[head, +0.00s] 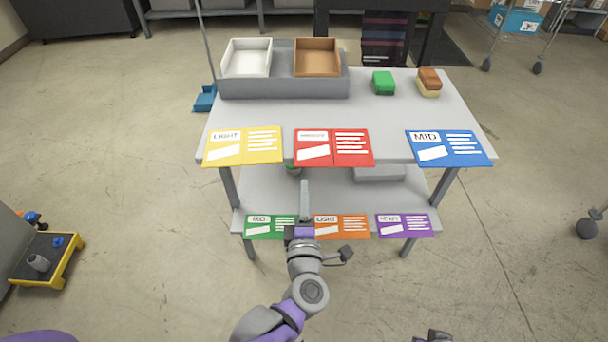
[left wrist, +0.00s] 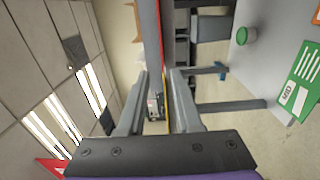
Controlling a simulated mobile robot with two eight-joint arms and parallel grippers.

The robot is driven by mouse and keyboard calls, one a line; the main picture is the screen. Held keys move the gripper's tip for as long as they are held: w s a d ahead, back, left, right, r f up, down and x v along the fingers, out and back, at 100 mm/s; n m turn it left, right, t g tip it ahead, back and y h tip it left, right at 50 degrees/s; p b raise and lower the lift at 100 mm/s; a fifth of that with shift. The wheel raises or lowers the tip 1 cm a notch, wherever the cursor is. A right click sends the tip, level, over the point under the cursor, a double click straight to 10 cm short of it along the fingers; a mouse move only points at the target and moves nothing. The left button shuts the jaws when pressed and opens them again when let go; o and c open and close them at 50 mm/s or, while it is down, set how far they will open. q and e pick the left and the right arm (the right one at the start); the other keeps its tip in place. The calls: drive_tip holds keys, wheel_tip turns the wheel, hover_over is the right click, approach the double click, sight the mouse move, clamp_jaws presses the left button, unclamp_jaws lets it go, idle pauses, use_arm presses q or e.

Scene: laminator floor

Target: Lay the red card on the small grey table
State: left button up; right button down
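The red card (head: 334,147) lies at the front edge of the grey rack's top shelf, between a yellow and a blue card. My left gripper (head: 304,190) is in front of the rack, nearer to me than the red card and slightly left of its middle. In the left wrist view the gripper (left wrist: 161,92) is open, fingers apart. A thin red edge (left wrist: 154,35), which looks like the red card edge-on, runs between the fingers' lines, beyond the tips. A dark part at the bottom of the head view may be my right gripper (head: 433,337). I cannot identify a separate small grey table.
The rack's top shelf (head: 400,115) also holds white and brown trays (head: 317,57) and two small blocks. Green, orange and purple cards (head: 405,225) line the lower shelf. A yellow-edged trolley (head: 50,262) stands at the left.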

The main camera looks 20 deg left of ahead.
use_arm(q)
drive_tip(key=s+d+r+m+h, duration=0.1)
drive_tip(key=s+d+m+h, duration=0.2)
drive_tip(key=d+m+h, duration=0.6)
drive_tip(key=s+a+f+m+g, duration=0.4)
drive_tip(key=f+m+g, duration=0.1)
drive_tip(key=m, duration=0.3)
drive_tip(key=s+a+f+m+g+y, duration=0.2)
drive_tip(key=s+a+f+g, duration=0.1)
drive_tip(key=s, duration=0.4)
drive_tip(key=s+a+f+m+g+y, duration=0.2)
drive_tip(key=s+a+f+g, duration=0.2)
drive_tip(key=s+a+g, duration=0.1)
drive_tip(key=shift+s+a+f, duration=0.3)
drive_tip(key=shift+s+a, duration=0.55)
drive_tip(key=shift+a, duration=0.25)
